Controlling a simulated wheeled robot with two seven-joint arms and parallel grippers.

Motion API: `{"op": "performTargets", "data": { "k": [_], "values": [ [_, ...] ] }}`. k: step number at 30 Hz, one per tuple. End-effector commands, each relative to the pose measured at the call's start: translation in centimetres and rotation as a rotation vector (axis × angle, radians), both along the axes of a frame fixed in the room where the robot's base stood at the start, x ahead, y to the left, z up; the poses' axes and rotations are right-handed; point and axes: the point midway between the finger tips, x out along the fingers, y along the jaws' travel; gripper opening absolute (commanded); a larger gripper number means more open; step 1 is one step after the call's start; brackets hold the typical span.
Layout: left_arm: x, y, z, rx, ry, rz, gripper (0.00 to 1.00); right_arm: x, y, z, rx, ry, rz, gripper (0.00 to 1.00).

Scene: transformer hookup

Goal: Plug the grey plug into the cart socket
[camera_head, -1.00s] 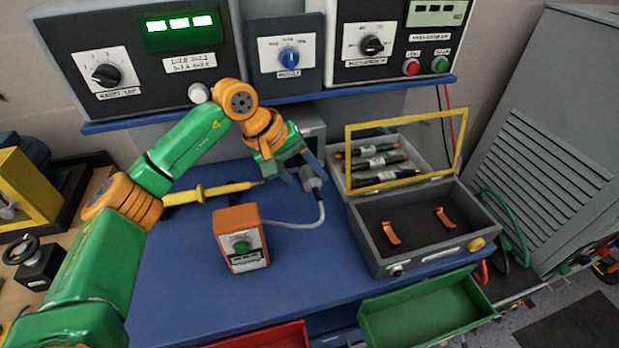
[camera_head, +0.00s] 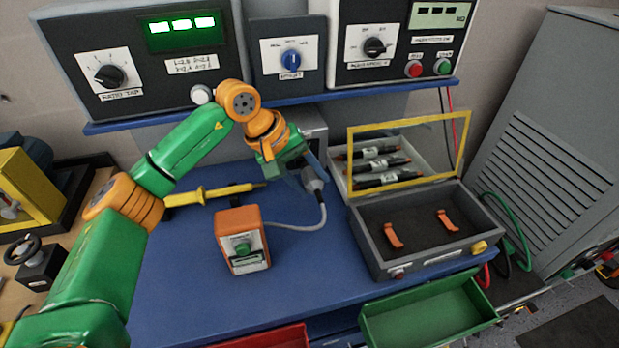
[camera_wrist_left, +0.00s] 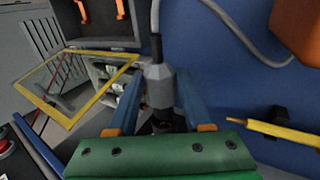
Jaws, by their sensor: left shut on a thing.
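The grey plug (camera_head: 314,181) is at the back of the blue bench, left of the open case. A grey cable runs from it to the orange box (camera_head: 242,240) with a green button. My left gripper (camera_head: 304,176) is shut on the plug, with its blue fingers on either side. In the left wrist view, the grey plug (camera_wrist_left: 160,86) sits between the fingers of the left gripper (camera_wrist_left: 160,100), its cable leading away at the top. The plug's front end is partly hidden by the gripper. I cannot make out the cart socket. My right gripper is not in view.
The grey case (camera_head: 423,228) with a raised yellow-framed lid (camera_head: 408,128) stands to the right. A yellow probe (camera_head: 212,193) lies to the left. Instrument boxes stand on the shelf (camera_head: 270,101) above. The blue bench (camera_head: 185,285) is clear at front left. A green drawer (camera_head: 430,318) is open.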

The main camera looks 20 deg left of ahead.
Motion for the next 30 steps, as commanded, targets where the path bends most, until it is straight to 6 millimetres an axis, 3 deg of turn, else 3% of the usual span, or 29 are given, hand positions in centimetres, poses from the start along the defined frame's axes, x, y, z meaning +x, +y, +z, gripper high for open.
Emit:
{"op": "performTargets", "data": {
  "k": [30],
  "values": [
    [1.7,1.1,0.1,-0.001,0.000,0.001,0.01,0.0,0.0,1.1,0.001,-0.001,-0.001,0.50]
  ]
}}
